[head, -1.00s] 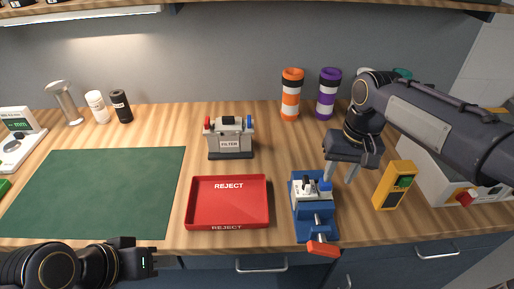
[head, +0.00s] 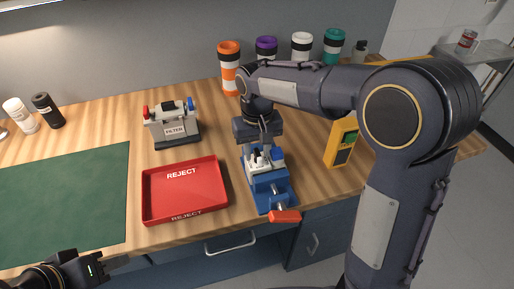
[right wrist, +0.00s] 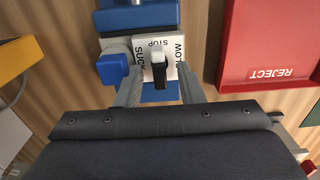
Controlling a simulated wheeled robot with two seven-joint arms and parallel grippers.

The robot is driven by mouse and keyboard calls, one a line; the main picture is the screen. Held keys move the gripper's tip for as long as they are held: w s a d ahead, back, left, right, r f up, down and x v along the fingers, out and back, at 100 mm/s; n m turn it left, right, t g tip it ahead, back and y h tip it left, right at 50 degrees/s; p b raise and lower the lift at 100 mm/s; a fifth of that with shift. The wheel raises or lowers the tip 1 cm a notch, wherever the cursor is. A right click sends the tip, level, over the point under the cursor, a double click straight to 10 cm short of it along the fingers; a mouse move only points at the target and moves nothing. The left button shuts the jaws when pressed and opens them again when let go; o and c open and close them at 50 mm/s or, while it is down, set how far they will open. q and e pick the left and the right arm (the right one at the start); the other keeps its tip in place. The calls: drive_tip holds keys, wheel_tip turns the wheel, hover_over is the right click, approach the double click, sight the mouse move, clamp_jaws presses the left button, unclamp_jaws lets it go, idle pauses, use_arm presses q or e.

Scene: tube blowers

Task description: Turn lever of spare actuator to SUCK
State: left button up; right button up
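The spare actuator is a white block with a blue port, held in a blue vise (head: 272,192) with a red handle. In the right wrist view its white plate (right wrist: 172,72) reads SUCK on the left, STOP in the middle and BLOW on the right. Its black lever with a pale tip (right wrist: 158,66) stands in the middle, in line with STOP. My right gripper (right wrist: 159,92) is open above the plate, one finger on each side of the lever, with no clear contact. My left gripper (head: 108,266) is at the lower left, away from the actuator; its fingers are unclear.
A red REJECT tray (head: 185,190) lies left of the vise. A FILTER unit (head: 172,126) stands behind the tray. A yellow device (head: 341,142) stands right of the vise. Several coloured bottles line the back. The green mat (head: 65,205) is bare.

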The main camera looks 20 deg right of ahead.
clamp_jaws()
drive_tip(key=shift+r+n, duration=0.1)
drive_tip(key=shift+n, duration=0.3)
drive_tip(key=n+p, duration=0.1)
drive_tip(key=n, duration=0.3)
drive_tip(key=shift+n+p, duration=0.3)
drive_tip(key=n, duration=0.3)
drive_tip(key=n+p, duration=0.1)
drive_tip(key=n, duration=0.2)
drive_tip(key=shift+s+a, duration=0.1)
drive_tip(key=shift+a, duration=0.1)
drive_tip(key=shift+n, duration=0.4)
unclamp_jaws()
